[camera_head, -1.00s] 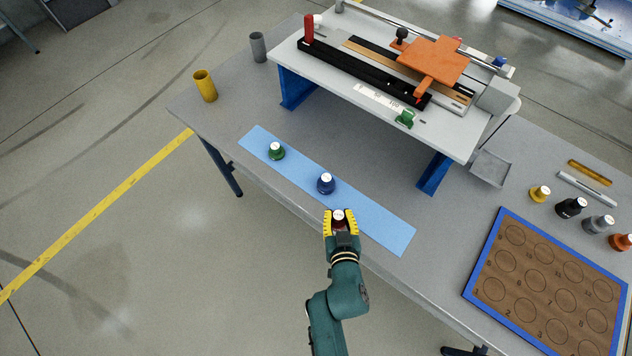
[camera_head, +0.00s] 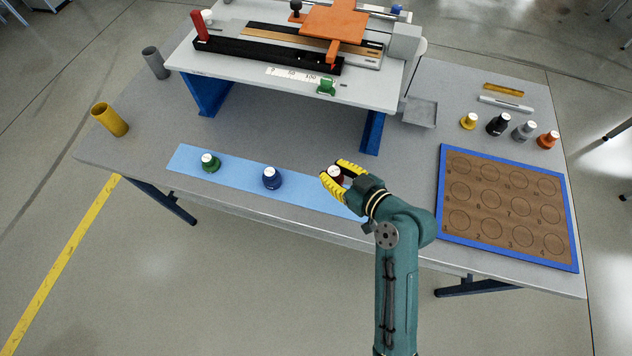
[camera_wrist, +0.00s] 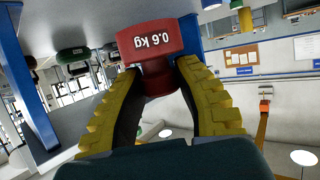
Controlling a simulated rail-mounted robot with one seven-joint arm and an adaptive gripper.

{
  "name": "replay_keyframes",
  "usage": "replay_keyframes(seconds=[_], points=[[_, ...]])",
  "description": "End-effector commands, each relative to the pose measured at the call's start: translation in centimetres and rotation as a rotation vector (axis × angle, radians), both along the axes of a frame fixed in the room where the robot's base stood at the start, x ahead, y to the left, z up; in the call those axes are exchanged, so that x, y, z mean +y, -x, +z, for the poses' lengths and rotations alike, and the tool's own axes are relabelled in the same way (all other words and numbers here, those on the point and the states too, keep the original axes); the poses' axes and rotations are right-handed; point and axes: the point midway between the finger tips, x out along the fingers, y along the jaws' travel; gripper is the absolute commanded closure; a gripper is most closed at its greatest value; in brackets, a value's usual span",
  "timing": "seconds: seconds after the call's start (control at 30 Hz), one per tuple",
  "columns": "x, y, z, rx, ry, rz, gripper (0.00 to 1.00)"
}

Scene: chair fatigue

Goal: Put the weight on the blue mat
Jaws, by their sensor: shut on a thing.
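My gripper (camera_head: 338,181) is shut on a dark red weight (camera_head: 335,175) with a white top. In the wrist view the red weight (camera_wrist: 150,50) reads "0.6 kg", and both yellow fingers close around its narrow neck. The blue mat (camera_head: 235,187) is a light blue strip along the table's front. The held weight appears over or near the back edge of its right part; whether it touches the mat I cannot tell. My gripper and arm hide part of the mat's right end. A green weight (camera_head: 210,163) and a blue weight (camera_head: 272,179) stand upright on the mat.
A raised test bench (camera_head: 290,82) stands behind the mat. A blue-edged board with numbered circles (camera_head: 480,208) lies at the right, with several weights behind it, including a yellow one (camera_head: 468,121). A yellow cup (camera_head: 110,120) and a grey cup (camera_head: 155,63) stand at left.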

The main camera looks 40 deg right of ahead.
Motion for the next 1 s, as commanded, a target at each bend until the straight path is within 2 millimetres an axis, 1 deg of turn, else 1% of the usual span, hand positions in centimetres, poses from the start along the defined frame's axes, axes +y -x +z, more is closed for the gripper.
replay_keyframes(seconds=[0.1, 0.27, 0.4, 0.47, 0.53, 0.77, 0.87, 0.9, 0.97, 1.0], points=[[0.0, 0.0, -2.3, -0.001, -0.003, -0.001, 1.00], [-0.1, -0.1, -4.9, -0.003, -0.001, -0.003, 1.00], [-0.1, -0.1, -7.6, -0.002, -0.002, -0.003, 1.00], [-0.1, -0.1, -8.5, -0.002, 0.000, -0.002, 1.00], [-0.1, -0.1, -9.0, -0.004, 0.000, -0.003, 1.00], [-0.1, -0.1, -9.0, -0.004, 0.002, -0.002, 1.00], [-0.1, -0.1, -9.4, -0.004, 0.001, -0.003, 1.00], [0.0, 0.0, -9.7, 0.002, -0.002, -0.002, 0.65], [0.0, 0.0, -9.6, 0.002, -0.002, -0.002, 0.54], [0.0, 0.0, -9.6, 0.002, -0.002, -0.002, 0.46]])
